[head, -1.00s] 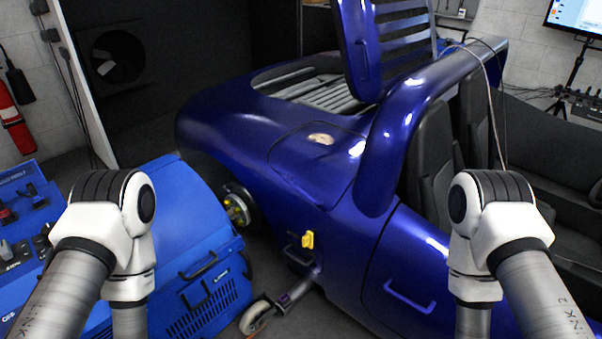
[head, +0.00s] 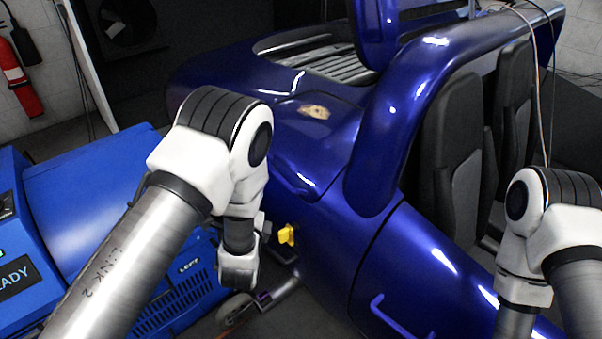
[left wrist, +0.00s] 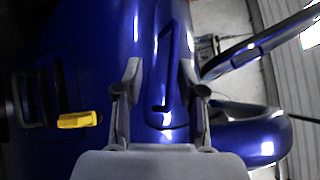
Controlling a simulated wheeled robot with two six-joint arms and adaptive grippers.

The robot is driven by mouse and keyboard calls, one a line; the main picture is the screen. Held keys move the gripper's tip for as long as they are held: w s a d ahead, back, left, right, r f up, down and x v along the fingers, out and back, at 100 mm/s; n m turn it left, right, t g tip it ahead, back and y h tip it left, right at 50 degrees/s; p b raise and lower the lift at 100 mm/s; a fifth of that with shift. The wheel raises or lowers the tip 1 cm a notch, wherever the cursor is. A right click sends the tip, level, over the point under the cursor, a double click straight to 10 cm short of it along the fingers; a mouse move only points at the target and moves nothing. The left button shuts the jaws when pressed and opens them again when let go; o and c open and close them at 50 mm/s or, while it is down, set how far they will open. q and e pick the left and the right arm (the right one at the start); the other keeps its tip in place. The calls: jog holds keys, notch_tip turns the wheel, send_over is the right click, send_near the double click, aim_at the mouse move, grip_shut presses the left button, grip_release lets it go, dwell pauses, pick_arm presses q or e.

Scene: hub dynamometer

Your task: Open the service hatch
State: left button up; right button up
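A yellow knob (head: 287,235) sticks out from the lower side of the blue car (head: 320,205), behind my left forearm. In the left wrist view the yellow knob (left wrist: 77,120) is at left, beside a dark handle (left wrist: 42,100). The head view hides the left fingers behind the arm. My right arm shows at right, its gripper out of view.
A blue machine (head: 95,210) stands at left, close to the car and below my left arm. A door handle (head: 400,315) is at lower middle. Black seats (head: 450,150) are at right.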

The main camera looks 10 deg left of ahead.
aim_at(274, 168)
pick_arm(q)
jog(key=shift+m+t+h, duration=0.3)
jog(key=shift+t+h, duration=0.1)
jog(key=shift+t, duration=0.1)
jog(key=w, duration=0.3)
jog(key=w+d+b, duration=0.1)
jog(key=w, duration=0.2)
jog(key=w+d, duration=0.1)
jog(key=w, duration=0.2)
jog(key=shift+w+r+b, duration=0.35)
pick_arm(e)
jog(key=f, duration=0.3)
jog(key=shift+w+d+f, duration=0.15)
jog(key=shift+w+d, duration=0.05)
pick_arm(q)
grip_shut()
